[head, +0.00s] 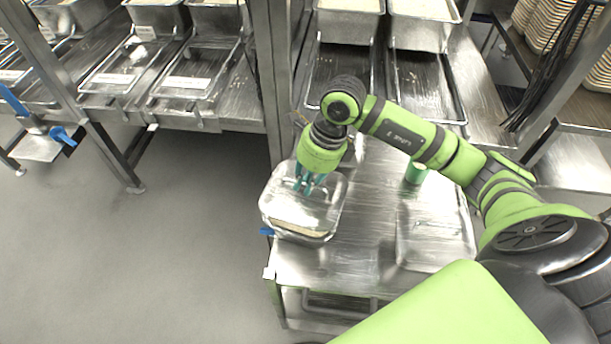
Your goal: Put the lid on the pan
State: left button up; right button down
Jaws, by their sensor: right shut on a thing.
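My right gripper (308,182) points down over the left end of the steel cart, its teal fingers shut on the lid (288,203). The lid is shiny and see-through or mirror-like, and lies over the pan (303,238). A pale strip of the pan's contents, like rice, shows along the front edge below the lid. I cannot tell whether the lid rests fully on the rim or is slightly above it. The lid's handle is hidden by the fingers. My left gripper is out of view.
A flat metal tray or lid (437,246) lies on the right part of the cart (365,215). A green cylinder (416,173) stands behind it. Steel shelves with rice-filled pans (424,32) are at the back. Stacked bowls (553,28) stand at the top right. Open floor is left.

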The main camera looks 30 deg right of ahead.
jog(key=shift+w+f+b, duration=0.1)
jog(key=shift+f+b, duration=0.3)
jog(key=shift+f, duration=0.5)
jog(key=shift+f+b, duration=0.4)
jog(key=shift+f, duration=0.5)
jog(key=shift+f+b, duration=0.35)
jog(key=shift+f, duration=0.1)
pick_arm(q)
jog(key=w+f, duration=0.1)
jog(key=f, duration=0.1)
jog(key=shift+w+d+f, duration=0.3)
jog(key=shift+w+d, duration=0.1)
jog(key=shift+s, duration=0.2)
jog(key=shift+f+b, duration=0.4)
pick_arm(e)
jog(key=shift+f, duration=0.25)
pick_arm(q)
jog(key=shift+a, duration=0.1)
pick_arm(e)
jog(key=c, duration=1.2)
grip_release()
